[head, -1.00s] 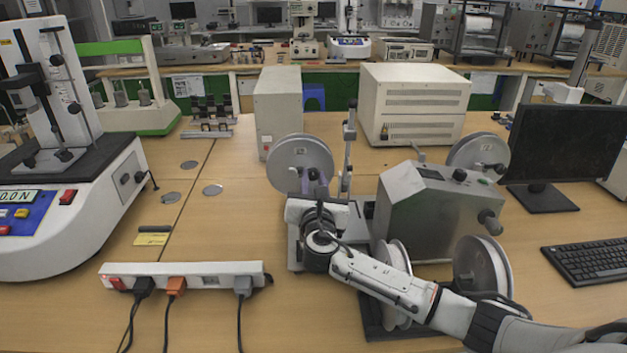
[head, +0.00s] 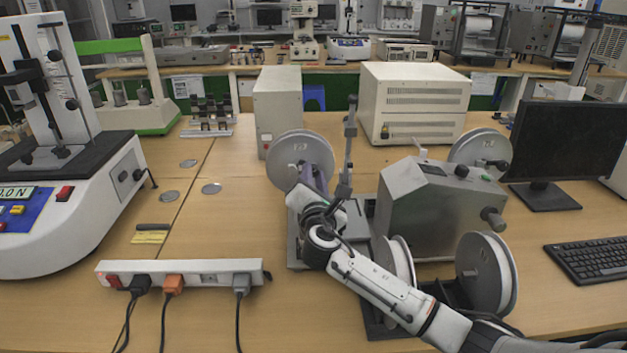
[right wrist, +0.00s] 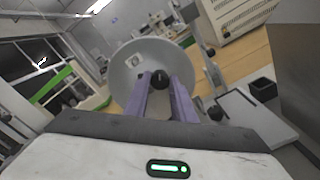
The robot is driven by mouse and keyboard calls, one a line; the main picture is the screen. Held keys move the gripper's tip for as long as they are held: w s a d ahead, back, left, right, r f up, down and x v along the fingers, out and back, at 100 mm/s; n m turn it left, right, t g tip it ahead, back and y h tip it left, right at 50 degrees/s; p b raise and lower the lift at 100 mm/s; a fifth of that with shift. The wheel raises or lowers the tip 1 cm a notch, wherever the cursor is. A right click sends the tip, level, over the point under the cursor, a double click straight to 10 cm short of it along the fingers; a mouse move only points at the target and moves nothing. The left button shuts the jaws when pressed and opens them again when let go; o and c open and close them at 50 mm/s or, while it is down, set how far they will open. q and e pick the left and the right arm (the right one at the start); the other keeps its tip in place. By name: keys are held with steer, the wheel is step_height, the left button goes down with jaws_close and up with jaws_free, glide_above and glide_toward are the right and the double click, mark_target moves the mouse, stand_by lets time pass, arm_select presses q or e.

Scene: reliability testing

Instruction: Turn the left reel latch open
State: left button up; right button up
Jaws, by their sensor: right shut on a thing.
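The left reel (head: 298,152) is a grey disc standing upright at the back left of the winding machine; it also shows in the right wrist view (right wrist: 135,68). Its latch (right wrist: 160,79) is a small black knob at the disc's centre, seen between my purple fingertips in the right wrist view. My right gripper (head: 312,172) reaches the front of the disc and is shut on the latch. In the head view the gripper hides the latch, so its angle is hard to tell there. My left gripper is not in view.
The machine's grey metal box (head: 432,210) stands right of my right gripper, with an upright post (head: 349,145) close beside the left reel. More reels (head: 484,272) stand at the right. A power strip (head: 180,270) lies at the front left. Bare table lies left of the machine.

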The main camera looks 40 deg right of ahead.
arm_select(q)
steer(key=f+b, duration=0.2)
steer(key=b, duration=0.1)
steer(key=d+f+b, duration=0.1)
steer(key=b, duration=0.1)
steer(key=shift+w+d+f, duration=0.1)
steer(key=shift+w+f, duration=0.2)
arm_select(e)
steer(key=m, duration=1.2)
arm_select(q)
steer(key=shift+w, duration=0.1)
arm_select(e)
steer(key=o, duration=1)
steer(key=shift+c, duration=0.2)
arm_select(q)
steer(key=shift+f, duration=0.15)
arm_select(e)
steer(key=shift+o, duration=0.5)
